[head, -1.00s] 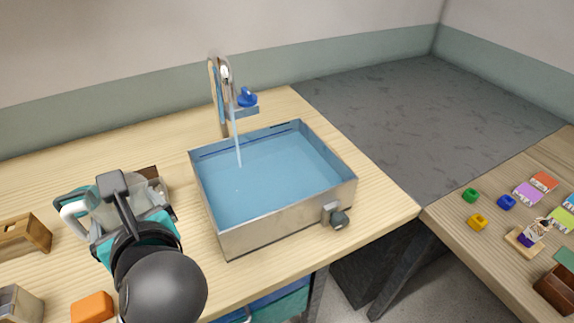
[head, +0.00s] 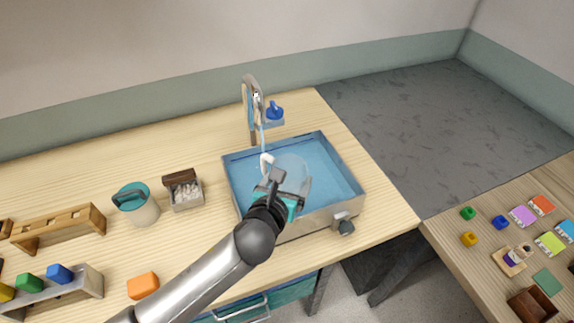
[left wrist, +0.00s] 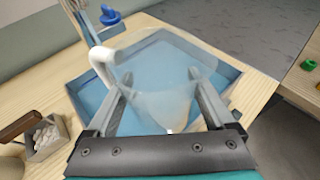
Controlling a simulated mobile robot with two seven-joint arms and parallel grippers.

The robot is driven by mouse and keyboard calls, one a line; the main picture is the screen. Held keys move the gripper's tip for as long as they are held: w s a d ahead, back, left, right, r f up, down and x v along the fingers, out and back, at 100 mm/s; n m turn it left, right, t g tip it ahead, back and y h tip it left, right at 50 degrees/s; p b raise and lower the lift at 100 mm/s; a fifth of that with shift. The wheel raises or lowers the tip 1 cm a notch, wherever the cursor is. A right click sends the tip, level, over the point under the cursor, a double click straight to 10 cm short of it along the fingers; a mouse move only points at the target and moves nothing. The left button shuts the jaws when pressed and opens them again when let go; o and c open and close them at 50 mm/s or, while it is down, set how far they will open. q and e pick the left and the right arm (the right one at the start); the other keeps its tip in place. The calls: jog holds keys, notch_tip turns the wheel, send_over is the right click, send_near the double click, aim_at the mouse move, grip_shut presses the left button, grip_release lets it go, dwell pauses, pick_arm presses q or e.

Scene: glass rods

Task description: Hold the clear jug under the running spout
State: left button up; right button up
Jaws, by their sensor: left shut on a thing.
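The clear jug (left wrist: 158,75) with a white handle (left wrist: 103,62) is between the fingers of my left gripper (left wrist: 160,98), which is shut on it. In the head view my left gripper (head: 287,188) holds the jug (head: 290,168) over the blue-lined basin (head: 325,155). The spout (head: 256,98) stands at the basin's back edge, with a thin stream of water (head: 263,138) falling from it. The stream comes down by the jug's handle side; whether it enters the jug I cannot tell. My right gripper is not in view.
A teal-lidded canister (head: 140,208), a box of white pieces (head: 185,192) and an orange block (head: 142,286) stand left of the basin. A blue knob (head: 275,110) sits beside the spout. A drain valve (head: 345,225) juts from the basin's front.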

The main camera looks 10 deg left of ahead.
pick_arm(q)
jog(key=shift+s+a+f+m+h+p, duration=0.25)
jog(key=shift+f+m+h+p, duration=0.3)
jog(key=shift+p, duration=0.6)
jog(key=shift+w+a+f, duration=0.15)
jog(key=shift+f, duration=0.05)
jog(key=w+a+b, duration=0.2)
jog(key=w+a, duration=0.2)
jog(key=w, duration=0.2)
jog(key=w+a+f+b, duration=0.1)
jog(key=w+a+b, duration=0.1)
jog(key=w+a, duration=0.2)
jog(key=shift+w+a, duration=0.35)
jog(key=shift+w, duration=1.2)
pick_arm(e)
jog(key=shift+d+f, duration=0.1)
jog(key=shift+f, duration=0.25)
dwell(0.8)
